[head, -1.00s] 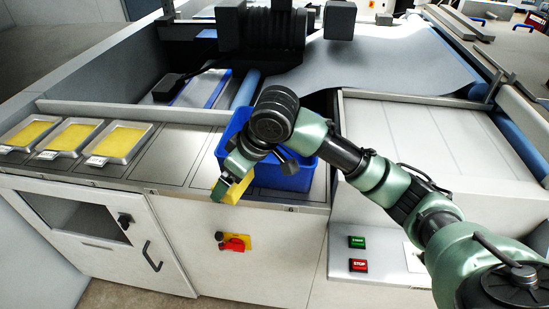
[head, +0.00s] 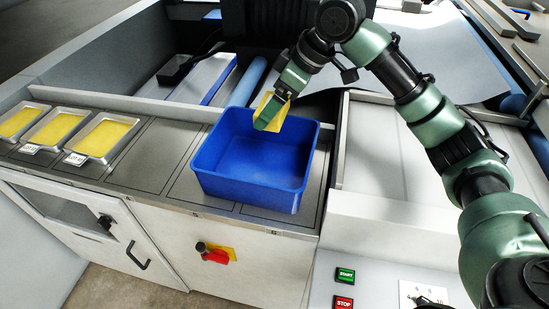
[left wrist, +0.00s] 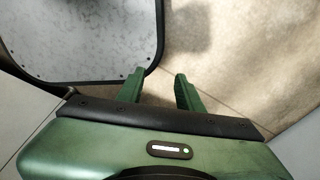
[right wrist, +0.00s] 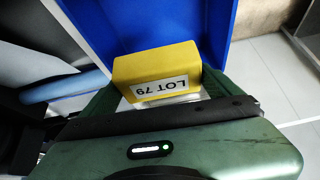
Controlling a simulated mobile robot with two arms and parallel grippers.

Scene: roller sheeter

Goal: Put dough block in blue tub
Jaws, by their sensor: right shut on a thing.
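The yellow dough block (head: 284,106) is held by my right gripper (head: 271,110) over the back part of the blue tub. In the right wrist view the block (right wrist: 155,66) sits between the fingers and carries a white label reading "LOT 79". The blue tub (head: 248,187) stands open and upright on the metal counter, and its visible inside is empty. It also shows in the right wrist view (right wrist: 217,25), behind the block. My left gripper (left wrist: 160,85) is open and empty above the floor; it is not in the head view.
Several metal trays with yellow contents (head: 103,136) stand in a row at the left of the counter (head: 155,160). A low rail (head: 150,108) and the machine lie behind the tub. A white panel (head: 385,165) is to the right. The counter between trays and tub is clear.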

